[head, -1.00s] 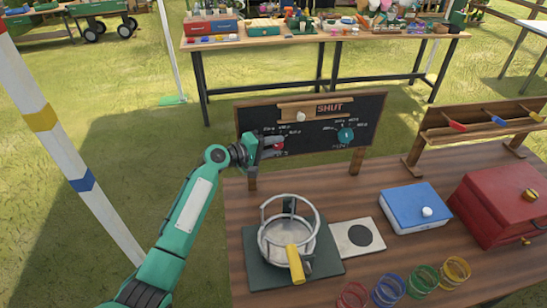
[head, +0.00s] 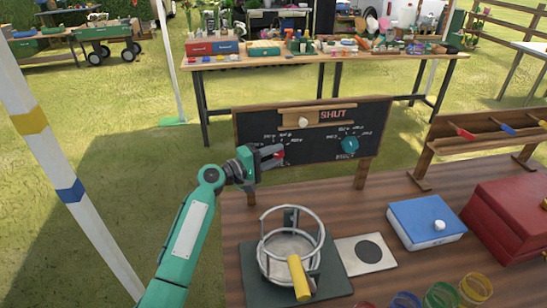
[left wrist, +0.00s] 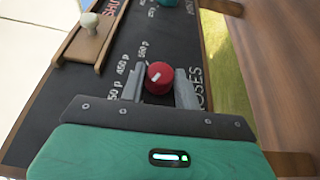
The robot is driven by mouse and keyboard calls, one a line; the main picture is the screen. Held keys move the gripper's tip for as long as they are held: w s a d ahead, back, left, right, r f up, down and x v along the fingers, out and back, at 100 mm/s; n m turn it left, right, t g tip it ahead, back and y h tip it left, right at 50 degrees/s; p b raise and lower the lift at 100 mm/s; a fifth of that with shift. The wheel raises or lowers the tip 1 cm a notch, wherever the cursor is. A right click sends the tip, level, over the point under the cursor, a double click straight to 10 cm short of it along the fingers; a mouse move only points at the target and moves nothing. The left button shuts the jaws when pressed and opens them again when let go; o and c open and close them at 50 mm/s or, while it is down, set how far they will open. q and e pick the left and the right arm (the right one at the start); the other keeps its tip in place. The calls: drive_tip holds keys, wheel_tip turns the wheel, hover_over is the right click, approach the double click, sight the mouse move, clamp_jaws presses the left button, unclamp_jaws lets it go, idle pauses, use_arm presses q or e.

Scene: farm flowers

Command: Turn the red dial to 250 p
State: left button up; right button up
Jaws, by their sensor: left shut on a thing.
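The red dial (left wrist: 159,78) is on the lower left of a black chalkboard (head: 312,118). In the left wrist view it sits between the two fingers of my left gripper (left wrist: 160,88), which are shut on it. A short white mark shows on the dial's face. Chalk labels around it include 450 p and 550 p; another label is partly hidden by the finger. In the head view my left gripper (head: 273,153) reaches the board from the left and covers much of the dial. My right gripper is not in view.
A teal dial (head: 349,145) is on the board's right, and a wooden slider with a pale knob (head: 303,122) is above, beside SHUT. A round wire-framed holder (head: 290,256), a blue box (head: 425,222) and a red box (head: 507,222) stand on the wooden table.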

use_arm(q)
drive_tip(key=o, duration=1)
drive_tip(key=shift+c, duration=0.2)
drive_tip(key=shift+s+a+f, duration=0.1)
drive_tip(key=shift+s+a, duration=0.1)
drive_tip(key=shift+a, duration=0.1)
drive_tip(key=b+v, duration=0.2)
drive_tip(key=v, duration=1.1)
drive_tip(key=shift+b, duration=0.3)
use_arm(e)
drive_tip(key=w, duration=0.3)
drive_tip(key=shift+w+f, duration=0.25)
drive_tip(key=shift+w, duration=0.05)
use_arm(q)
drive_tip(key=shift+a, duration=0.1)
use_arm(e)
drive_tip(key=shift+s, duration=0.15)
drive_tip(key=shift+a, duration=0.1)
